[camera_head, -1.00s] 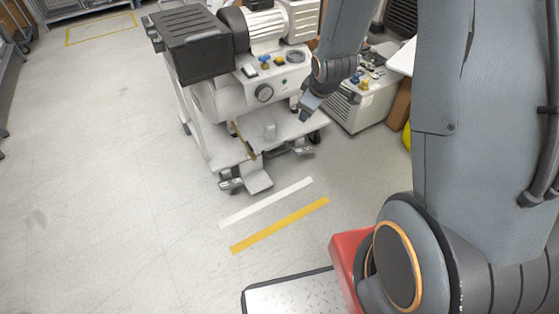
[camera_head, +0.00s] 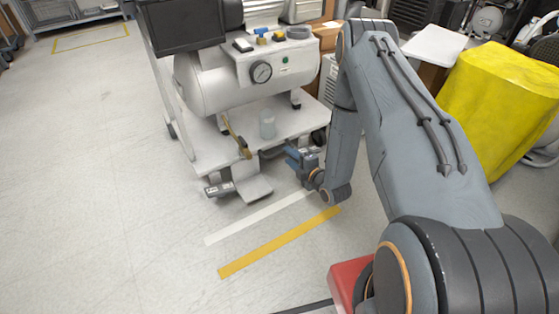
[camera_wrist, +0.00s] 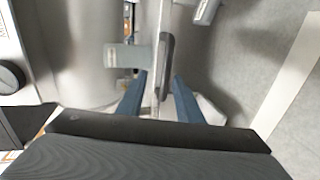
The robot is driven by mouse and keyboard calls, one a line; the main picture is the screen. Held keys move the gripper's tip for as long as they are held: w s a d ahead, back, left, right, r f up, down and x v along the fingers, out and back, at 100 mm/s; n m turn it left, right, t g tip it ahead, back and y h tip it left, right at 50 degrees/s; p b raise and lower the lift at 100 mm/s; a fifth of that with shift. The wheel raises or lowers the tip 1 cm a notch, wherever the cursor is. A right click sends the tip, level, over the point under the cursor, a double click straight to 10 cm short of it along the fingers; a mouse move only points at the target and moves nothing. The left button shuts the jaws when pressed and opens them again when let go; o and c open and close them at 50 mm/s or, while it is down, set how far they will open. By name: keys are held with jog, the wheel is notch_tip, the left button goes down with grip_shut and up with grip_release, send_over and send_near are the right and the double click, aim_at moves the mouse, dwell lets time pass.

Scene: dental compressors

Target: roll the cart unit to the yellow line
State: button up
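The cart unit is white, with a cylindrical tank (camera_head: 215,90), a gauge and a flat lower deck (camera_head: 215,152) on casters. It stands behind a white floor strip (camera_head: 250,222); the yellow line (camera_head: 280,243) lies nearer me, parallel to it. My gripper (camera_head: 297,158) is low at the deck's front right edge. In the wrist view its two blue fingers (camera_wrist: 160,98) are apart, with what looks like the deck edge (camera_wrist: 154,85) between them. I cannot tell whether they touch it.
Foot pedals (camera_head: 250,187) sit low at the cart's front. A yellow-covered object (camera_head: 500,105) stands at the right. The floor to the left is clear.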

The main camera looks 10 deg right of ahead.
aim_at(281, 153)
jog(key=shift+t, duration=0.3)
jog(key=b+x, duration=0.1)
jog(key=x, duration=0.1)
jog(key=f+b+x, duration=0.1)
jog(key=b+x, duration=0.1)
jog(key=x, duration=0.1)
jog(key=b+x, duration=0.1)
jog(key=x, duration=0.2)
jog(key=shift+s+a+f, duration=0.1)
jog(key=shift+s+f, duration=0.1)
jog(key=shift+f, duration=0.1)
grip_shut()
